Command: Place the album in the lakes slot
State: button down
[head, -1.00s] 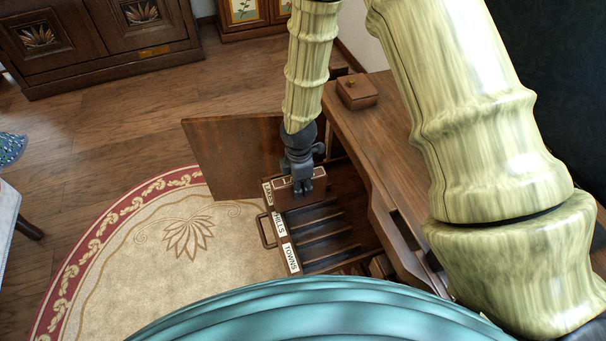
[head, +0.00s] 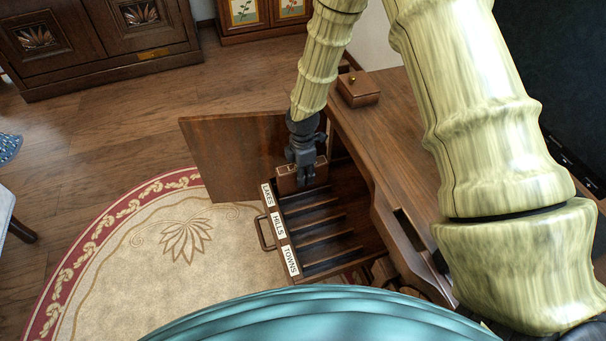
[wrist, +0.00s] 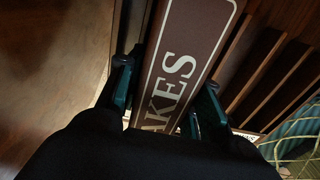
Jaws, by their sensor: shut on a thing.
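The brown album (head: 288,184) is upright in my gripper (head: 306,178), at the far end of the open drawer. In the wrist view its spine (wrist: 185,60) shows white letters reading "AKES" between the two fingers of my gripper (wrist: 160,100). The drawer (head: 345,205) has several slots with dividers. Its front carries the labels LAKES (head: 267,195), HILLS (head: 278,226) and TOWNS (head: 291,260). The album is beside the LAKES label, at the far slot. I cannot tell whether its lower edge is inside the slot.
An open wooden door (head: 225,155) stands just beyond the drawer. A small lidded box (head: 358,89) sits on the wooden top to the right. The slots by HILLS and TOWNS look empty. A round rug (head: 180,260) covers the floor at left.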

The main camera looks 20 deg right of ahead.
dwell(0.3)
jog(key=c, duration=1)
grip_release()
jog(key=shift+f, duration=0.1)
jog(key=shift+o, duration=0.2)
notch_tip(320, 180, up, 12)
jog(key=p, duration=0.3)
jog(key=shift+r, duration=0.2)
